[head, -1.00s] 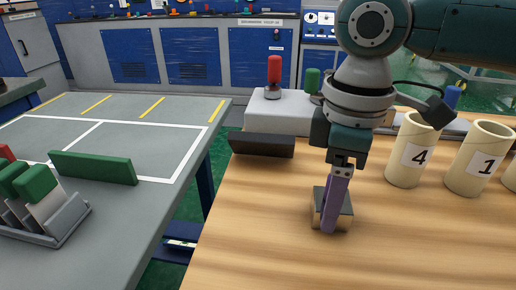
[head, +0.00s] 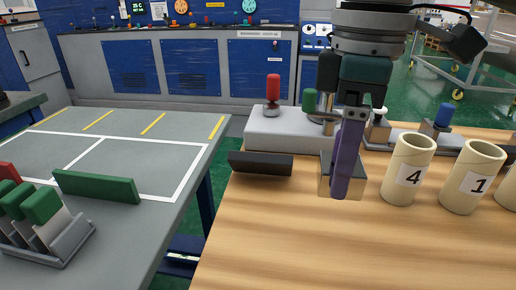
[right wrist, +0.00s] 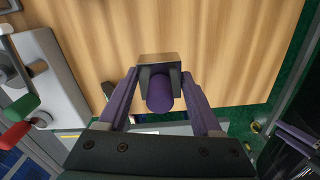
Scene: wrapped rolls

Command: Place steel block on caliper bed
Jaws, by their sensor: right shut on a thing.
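The steel block (head: 326,176) is a small grey block with tan-looking sides, held by my right gripper (head: 347,190). The gripper points down, its purple fingers shut on the block, which appears just above the wooden table. In the right wrist view the block (right wrist: 158,60) sits between the fingertips (right wrist: 160,80); a purple round piece shows there, and I cannot tell if it belongs to the block. A grey bed (head: 285,135) with red and green handles stands behind at the table's back; it may be the caliper bed, partly hidden by my gripper. My left gripper is not in view.
Cream rolls marked 4 (head: 407,172) and 1 (head: 471,178) stand to the right of the block. A dark bar (head: 260,164) lies to its left. A grey table (head: 120,215) with a green bar (head: 97,187) is at left. The front of the wooden table (head: 350,245) is clear.

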